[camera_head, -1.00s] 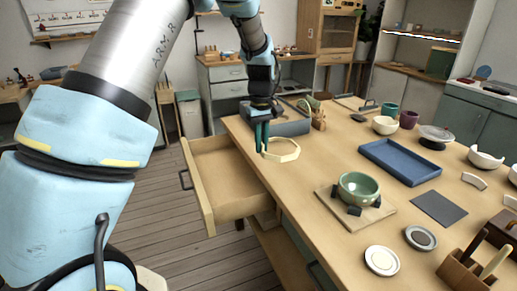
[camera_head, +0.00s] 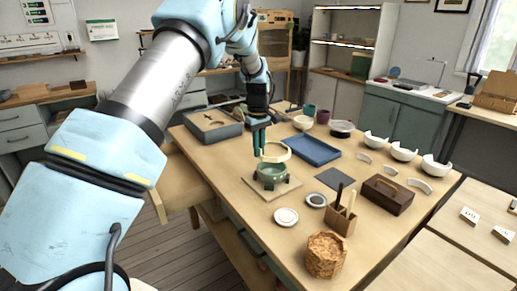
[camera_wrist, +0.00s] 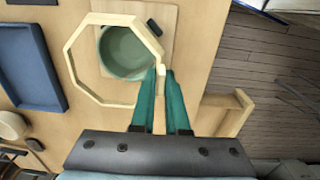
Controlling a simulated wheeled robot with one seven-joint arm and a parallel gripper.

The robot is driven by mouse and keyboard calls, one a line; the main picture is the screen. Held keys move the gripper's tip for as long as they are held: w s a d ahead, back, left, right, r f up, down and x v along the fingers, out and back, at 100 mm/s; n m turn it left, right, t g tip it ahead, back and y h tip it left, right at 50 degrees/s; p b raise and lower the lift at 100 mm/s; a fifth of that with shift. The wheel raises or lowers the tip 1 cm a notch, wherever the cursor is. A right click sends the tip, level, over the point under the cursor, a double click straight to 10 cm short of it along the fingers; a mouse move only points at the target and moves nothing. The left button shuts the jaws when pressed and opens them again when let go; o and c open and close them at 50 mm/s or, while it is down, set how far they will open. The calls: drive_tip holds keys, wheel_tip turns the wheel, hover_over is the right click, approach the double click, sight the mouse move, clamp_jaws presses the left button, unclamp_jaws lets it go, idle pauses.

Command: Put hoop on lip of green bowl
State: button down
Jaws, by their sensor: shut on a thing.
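My gripper (camera_head: 260,138) is shut on the rim of a pale wooden octagonal hoop (camera_head: 276,152). In the wrist view the green fingers (camera_wrist: 162,92) pinch one side of the hoop (camera_wrist: 84,84), which extends to the left. The green bowl (camera_head: 271,172) stands on a square wooden board (camera_head: 262,190), with small dark blocks around it. The hoop is held above the bowl, and the bowl (camera_wrist: 126,52) shows through its opening in the wrist view, nearer the hoop's upper right. Whether any part touches the bowl's lip I cannot tell.
A blue tray (camera_head: 314,150) lies behind and right of the bowl. A grey mat (camera_head: 334,179), round dishes (camera_head: 286,217), a tool holder (camera_head: 341,219) and a brown box (camera_head: 387,195) stand to the right and front. An open drawer (camera_head: 165,184) juts out left of the table.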

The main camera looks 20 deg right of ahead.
drive_tip(key=shift+f+b, duration=1.25)
drive_tip(key=shift+f, duration=0.8)
drive_tip(key=shift+f, duration=1.2)
idle(1.2)
idle(0.4)
drive_tip(key=shift+c, duration=1.8)
unclamp_jaws()
drive_tip(key=shift+r, duration=0.1)
drive_tip(key=shift+r+p, duration=1.65)
drive_tip(key=shift+r, duration=1.25)
